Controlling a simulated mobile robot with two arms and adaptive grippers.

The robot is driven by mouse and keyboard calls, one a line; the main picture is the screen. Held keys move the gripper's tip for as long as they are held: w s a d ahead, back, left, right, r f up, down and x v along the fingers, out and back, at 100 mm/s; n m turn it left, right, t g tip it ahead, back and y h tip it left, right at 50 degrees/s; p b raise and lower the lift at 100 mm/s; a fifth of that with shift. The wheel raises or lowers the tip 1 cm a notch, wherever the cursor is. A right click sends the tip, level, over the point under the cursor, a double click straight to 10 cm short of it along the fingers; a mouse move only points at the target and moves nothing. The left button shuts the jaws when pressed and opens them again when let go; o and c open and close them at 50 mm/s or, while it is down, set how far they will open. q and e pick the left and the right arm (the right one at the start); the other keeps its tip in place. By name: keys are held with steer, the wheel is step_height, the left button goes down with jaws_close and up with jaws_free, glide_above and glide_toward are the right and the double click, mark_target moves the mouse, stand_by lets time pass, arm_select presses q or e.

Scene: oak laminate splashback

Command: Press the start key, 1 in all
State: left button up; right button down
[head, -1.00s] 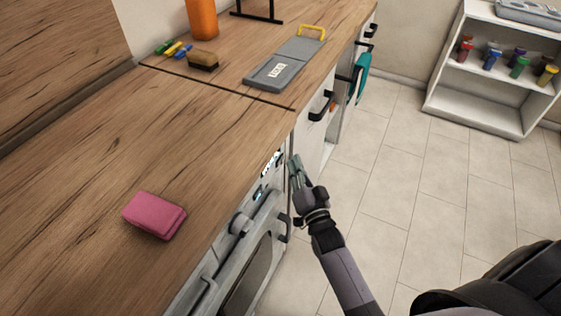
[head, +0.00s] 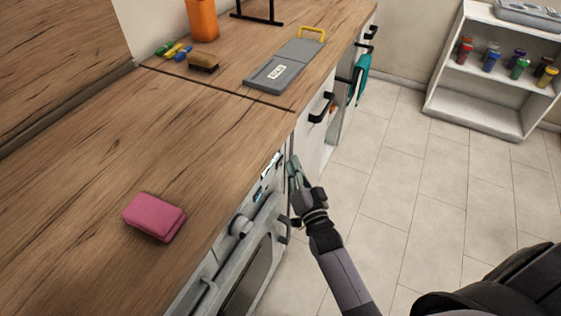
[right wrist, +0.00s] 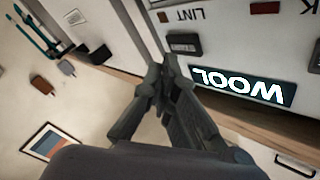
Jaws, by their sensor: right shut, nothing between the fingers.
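The front panel of a white machine (head: 256,197) is under the worktop; its lit display (head: 270,166) is small in the head view. In the right wrist view the display (right wrist: 240,87) reads "WOOL" upside down. A dark key (right wrist: 185,43) and a dark red piece (right wrist: 265,8) sit on the panel near a "LINT" label (right wrist: 183,14). I cannot tell which part is the start key. My right gripper (head: 293,166) is shut and empty, close in front of the panel; its fingertips (right wrist: 162,66) are beside the dark key. Contact is unclear. My left gripper is not in view.
A grey board (head: 285,68), a brush (head: 203,62) and an orange container (head: 202,20) are further back. A black drawer handle (head: 321,107) juts out beyond the gripper. The tiled floor (head: 400,190) is clear.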

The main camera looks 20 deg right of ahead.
steer(key=shift+w, duration=0.1)
stand_by(0.5)
steer(key=shift+w+a, duration=0.2)
steer(key=shift+a, duration=0.1)
steer(key=shift+w+a, duration=0.25)
steer(key=shift+w, duration=0.05)
stand_by(0.6)
stand_by(0.4)
steer(key=shift+s+d+p, duration=0.35)
steer(key=shift+s+d, duration=0.2)
steer(key=shift+s, duration=0.05)
steer(key=shift+s+d, duration=0.1)
steer(key=s+d+p, duration=0.1)
steer(key=s+d, duration=0.2)
steer(key=shift+s+p, duration=0.3)
steer(key=shift+p, duration=0.05)
